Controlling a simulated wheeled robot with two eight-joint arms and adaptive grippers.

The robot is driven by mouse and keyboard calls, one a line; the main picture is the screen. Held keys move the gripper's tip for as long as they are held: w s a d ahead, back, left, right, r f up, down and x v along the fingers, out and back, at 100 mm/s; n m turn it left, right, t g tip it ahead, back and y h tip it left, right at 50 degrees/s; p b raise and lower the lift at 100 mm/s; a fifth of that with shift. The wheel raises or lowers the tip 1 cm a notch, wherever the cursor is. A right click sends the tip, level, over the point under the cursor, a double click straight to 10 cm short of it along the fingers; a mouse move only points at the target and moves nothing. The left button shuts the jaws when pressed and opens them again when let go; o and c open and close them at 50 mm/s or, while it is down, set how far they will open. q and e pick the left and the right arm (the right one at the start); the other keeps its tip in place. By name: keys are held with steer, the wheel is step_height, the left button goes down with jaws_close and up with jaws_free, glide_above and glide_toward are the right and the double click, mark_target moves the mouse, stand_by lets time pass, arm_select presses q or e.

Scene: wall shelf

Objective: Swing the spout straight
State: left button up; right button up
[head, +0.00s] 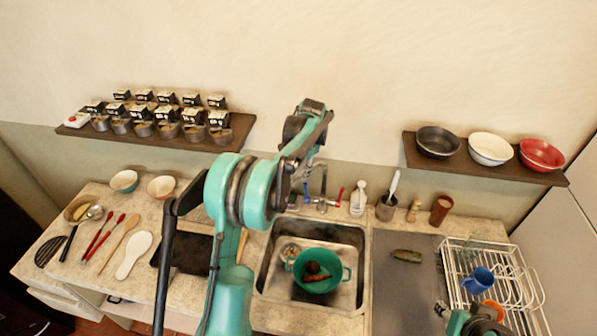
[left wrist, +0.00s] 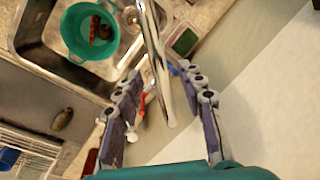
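The metal faucet spout (head: 323,180) stands behind the sink, between a blue handle (head: 306,194) and a red handle (head: 340,194). My left gripper (head: 299,178) is at the spout, partly hidden behind its own wrist. In the left wrist view the two fingers of my left gripper (left wrist: 160,70) are apart, with the spout (left wrist: 155,55) running between them and a gap on each side. I cannot tell exactly which way the spout points. Part of my right arm end (head: 472,320) shows at the bottom right; its fingers are unclear.
The sink (head: 262,270) holds a green colander (head: 318,284) with food in it. A dish rack (head: 530,290) with mugs stands at the right. Bottles and a utensil pot (head: 386,208) stand right of the faucet. Wall shelves (head: 487,166) hang above on both sides.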

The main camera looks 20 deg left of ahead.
arm_select(q)
steer(key=shift+w+a+f, duration=0.1)
steer(key=shift+a+f, duration=0.1)
steer(key=shift+f, duration=0.9)
steer(key=shift+c, duration=0.2)
jaws_close()
